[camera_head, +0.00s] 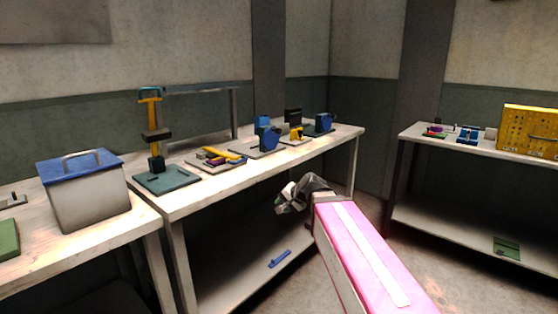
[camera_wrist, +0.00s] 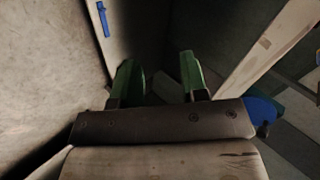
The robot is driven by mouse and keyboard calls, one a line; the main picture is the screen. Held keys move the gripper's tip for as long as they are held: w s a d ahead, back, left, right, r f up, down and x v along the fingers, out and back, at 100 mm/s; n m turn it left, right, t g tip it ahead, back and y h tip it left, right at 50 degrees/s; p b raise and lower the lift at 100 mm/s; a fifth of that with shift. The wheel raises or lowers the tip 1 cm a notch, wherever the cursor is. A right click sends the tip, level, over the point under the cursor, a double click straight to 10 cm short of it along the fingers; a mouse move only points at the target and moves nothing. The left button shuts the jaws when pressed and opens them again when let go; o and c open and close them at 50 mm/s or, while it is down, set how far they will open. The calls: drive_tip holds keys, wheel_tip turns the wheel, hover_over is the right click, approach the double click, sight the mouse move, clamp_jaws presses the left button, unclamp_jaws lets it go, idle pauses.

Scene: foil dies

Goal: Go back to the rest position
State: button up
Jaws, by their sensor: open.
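My gripper (camera_wrist: 158,82) shows in the wrist view with its two green-tipped fingers apart and nothing between them. In the head view my gripper (camera_head: 290,196) is at the end of my pink arm, in front of the long workbench (camera_head: 190,195) and below the level of its top. It appears apart from the bench. The fingertips are too small to make out in the head view.
A grey bin with a blue lid (camera_head: 85,190) stands left. The bench bears a green-based press (camera_head: 165,180) and several small fixtures. A blue piece (camera_head: 279,259) lies on the lower shelf. A second bench with a yellow cabinet (camera_head: 530,130) stands right. Floor between benches looks clear.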

drive_tip(key=s+d+f+n+g+h, duration=0.2)
drive_tip(key=s+d+f, duration=0.4)
drive_tip(key=d+f, duration=0.3)
drive_tip(key=s+d+f+n+g+h, duration=0.3)
drive_tip(key=s+d+f, duration=0.3)
drive_tip(key=f, duration=0.7)
drive_tip(key=d+g+h, duration=0.1)
drive_tip(key=d, duration=0.1)
drive_tip(key=shift+d+f+h, duration=0.35)
drive_tip(key=shift+f+h, duration=0.05)
